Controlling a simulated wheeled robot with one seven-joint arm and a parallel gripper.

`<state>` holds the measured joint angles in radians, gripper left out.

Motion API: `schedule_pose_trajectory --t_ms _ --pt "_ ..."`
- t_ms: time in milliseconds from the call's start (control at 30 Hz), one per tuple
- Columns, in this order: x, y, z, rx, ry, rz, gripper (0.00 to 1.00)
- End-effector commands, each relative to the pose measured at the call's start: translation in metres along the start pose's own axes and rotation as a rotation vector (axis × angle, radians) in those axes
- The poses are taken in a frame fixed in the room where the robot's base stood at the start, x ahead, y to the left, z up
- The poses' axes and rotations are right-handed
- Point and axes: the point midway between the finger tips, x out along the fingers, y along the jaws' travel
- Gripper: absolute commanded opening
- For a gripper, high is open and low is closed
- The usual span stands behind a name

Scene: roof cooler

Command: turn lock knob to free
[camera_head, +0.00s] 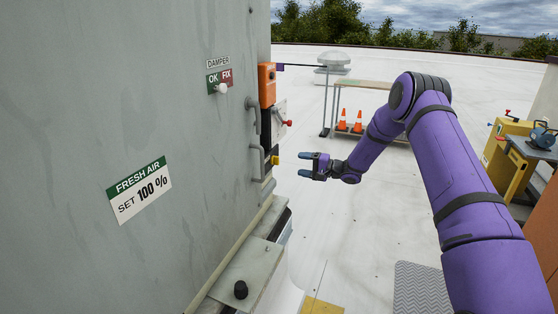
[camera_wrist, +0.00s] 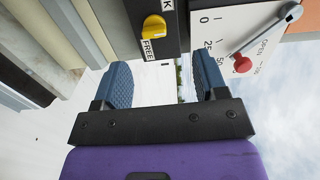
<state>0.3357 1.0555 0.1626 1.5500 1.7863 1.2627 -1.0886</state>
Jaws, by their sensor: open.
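The yellow lock knob (camera_wrist: 153,26) sits on a dark strip in the wrist view. A FREE label (camera_wrist: 147,49) is beside it, and a partly cut-off label ending in K is at its other side. Its exact setting is hard to tell. In the head view the knob (camera_head: 275,160) sticks out from the grey unit's edge. My gripper (camera_head: 304,164) is open and empty, a short way to the right of the knob and apart from it. In the wrist view both blue fingers of my gripper (camera_wrist: 162,66) stand apart, with the knob beyond their tips.
A white dial plate (camera_wrist: 225,30) with a red-tipped lever (camera_wrist: 243,63) is close beside the knob. Grey handles (camera_head: 256,162) and an orange box (camera_head: 267,84) are on the grey unit (camera_head: 110,80). A railed table (camera_head: 365,85) with cones stands behind. Open roof lies around my gripper.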

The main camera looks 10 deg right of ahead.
Motion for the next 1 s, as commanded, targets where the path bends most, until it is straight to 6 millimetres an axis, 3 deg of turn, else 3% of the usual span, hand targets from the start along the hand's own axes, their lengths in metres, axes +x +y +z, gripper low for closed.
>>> schedule_pose_trajectory --t_ms 100,267,700,1000 --pt "-0.002 0.013 -0.008 0.005 0.030 -0.019 0.66" --pt "0.005 0.016 -0.009 0.005 0.036 -0.024 0.66" --pt "0.076 0.014 -0.011 0.005 0.034 -0.023 0.66" --pt "0.103 0.013 -0.013 0.005 0.036 -0.022 0.66"
